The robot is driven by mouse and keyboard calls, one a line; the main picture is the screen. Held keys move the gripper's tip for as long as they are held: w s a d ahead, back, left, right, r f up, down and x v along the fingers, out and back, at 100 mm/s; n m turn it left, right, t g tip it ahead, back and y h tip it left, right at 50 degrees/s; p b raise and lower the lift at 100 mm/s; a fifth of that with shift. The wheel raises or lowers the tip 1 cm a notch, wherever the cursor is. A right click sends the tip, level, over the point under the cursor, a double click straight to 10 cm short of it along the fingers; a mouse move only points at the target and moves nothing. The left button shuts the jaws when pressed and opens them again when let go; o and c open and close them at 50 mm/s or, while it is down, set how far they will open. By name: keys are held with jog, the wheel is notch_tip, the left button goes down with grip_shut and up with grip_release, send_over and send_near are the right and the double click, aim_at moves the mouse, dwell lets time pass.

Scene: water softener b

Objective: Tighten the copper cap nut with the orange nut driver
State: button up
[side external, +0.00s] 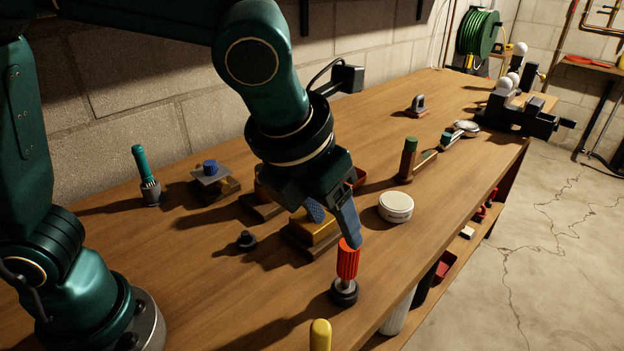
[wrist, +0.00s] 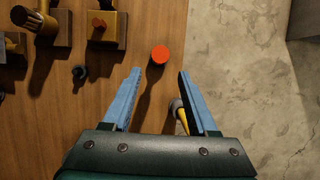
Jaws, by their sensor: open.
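The orange nut driver (side external: 348,262) stands upright in a small dark round holder (side external: 344,292) near the table's front edge. In the wrist view its round orange top (wrist: 160,54) shows just ahead of the gap between my fingertips. My gripper (wrist: 159,74) is open and empty, with one blue finger on each side of that gap. In the side view my gripper (side external: 345,238) reaches down close to the driver's top; contact cannot be told. A small reddish-copper piece (wrist: 98,24), apparently the cap nut, sits on a brass fitting on a block. My gripper hides it in the side view.
A yellow handle (side external: 320,336) stands near the front edge; it also shows beside my right finger in the wrist view (wrist: 181,118). A round white tin (side external: 396,207), a small black knob (side external: 246,240) and a green-handled brush (side external: 143,170) stand around. Bare floor lies beyond the edge.

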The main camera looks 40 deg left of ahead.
aim_at(344, 248)
jog(key=x, duration=0.7)
jog(key=shift+w+f, duration=0.1)
jog(key=shift+f, duration=0.2)
grip_shut()
jog(key=shift+r, duration=2.35)
jog(key=w+a+r+n+y, duration=0.1)
jog(key=w+a+r+n, duration=0.2)
jog(key=a, duration=0.3)
jog(key=w+a+r+n+g+y, duration=0.1)
jog(key=w+a+r+n+y, duration=0.1)
jog(key=a+n, duration=0.4)
jog(key=shift+w+r, duration=0.5)
jog(key=shift+r, duration=0.8)
